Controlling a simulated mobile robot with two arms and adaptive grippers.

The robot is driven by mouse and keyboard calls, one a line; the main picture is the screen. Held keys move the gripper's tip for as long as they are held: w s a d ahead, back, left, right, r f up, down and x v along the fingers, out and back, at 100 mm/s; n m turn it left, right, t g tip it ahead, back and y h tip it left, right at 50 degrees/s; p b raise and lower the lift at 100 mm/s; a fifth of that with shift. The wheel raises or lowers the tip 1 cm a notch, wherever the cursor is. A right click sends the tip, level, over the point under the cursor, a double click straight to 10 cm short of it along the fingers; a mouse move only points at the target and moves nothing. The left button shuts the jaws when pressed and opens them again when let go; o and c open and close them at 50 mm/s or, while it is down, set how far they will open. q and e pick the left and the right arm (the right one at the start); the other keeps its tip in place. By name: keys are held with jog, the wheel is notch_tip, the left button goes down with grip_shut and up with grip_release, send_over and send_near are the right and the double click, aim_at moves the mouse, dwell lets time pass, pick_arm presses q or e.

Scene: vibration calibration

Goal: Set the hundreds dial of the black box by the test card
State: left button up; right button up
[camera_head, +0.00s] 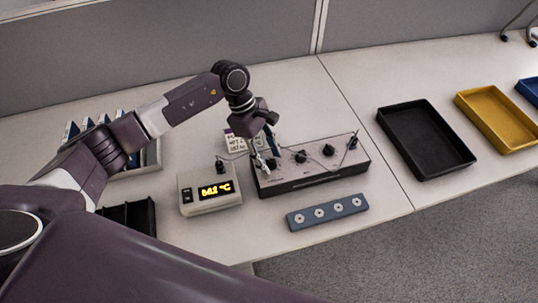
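The black box (332,173) stands on the table in the middle, with a grey top that carries a row of black dials. The dials at its middle (300,156) and right (328,150) show clearly; the leftmost dial (271,164) is beside my fingers. My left gripper (265,154) points down over the left end of the box, by that leftmost dial. I cannot tell whether its fingers touch the dial or how far apart they are. The test card (238,143), white with small dark print, stands behind the box and is partly hidden by the gripper. My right gripper is not in view.
A grey meter (208,191) with a lit yellow readout stands left of the box. A blue-grey block (327,212) with several round sockets lies in front. Black (427,171) and yellow (497,148) trays are at right. A thin cable runs over the box.

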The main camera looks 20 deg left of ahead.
pick_arm(q)
jog(key=shift+c, duration=0.7)
grip_shut()
jog(key=shift+n, duration=0.4)
jog(key=shift+n+t+b, duration=0.5)
jog(key=shift+n+b, duration=0.15)
jog(key=shift+n, duration=0.25)
jog(key=shift+s+n+t+b, duration=0.15)
jog(key=shift+n+t+b, duration=0.4)
jog(key=shift+n, duration=1.05)
jog(key=shift+o, duration=0.7)
grip_release()
